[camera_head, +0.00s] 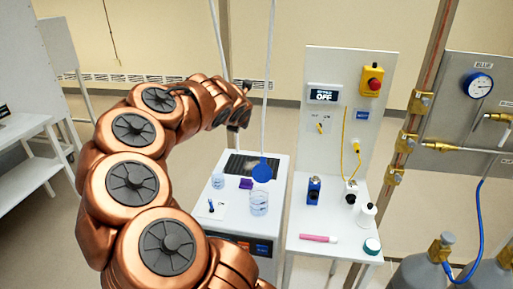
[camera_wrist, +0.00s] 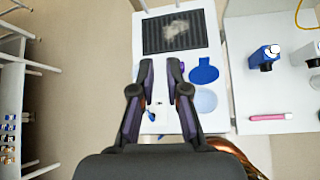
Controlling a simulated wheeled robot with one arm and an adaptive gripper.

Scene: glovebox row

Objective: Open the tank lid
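No thing in view can be told for certain as the tank or its lid. A white cabinet (camera_head: 237,222) has a black ribbed panel (camera_head: 240,166) in its top; the panel also shows in the wrist view (camera_wrist: 155,38), with a whitish patch. A flat blue disc (camera_head: 263,173) shows over the cabinet, at the lower end of a pale hanging line; it also shows in the wrist view (camera_wrist: 204,74). My gripper (camera_head: 240,116) is above the cabinet's back. In the wrist view its fingers (camera_wrist: 160,75) are apart with nothing between them.
Clear beakers (camera_head: 259,204) (camera_head: 217,181) stand on the cabinet. The right bench holds a blue bottle (camera_head: 314,190), a pink marker (camera_head: 318,238) and a panel with a red button (camera_head: 372,81). Gas cylinders (camera_head: 424,268) stand at far right. White shelving (camera_head: 28,165) is at left.

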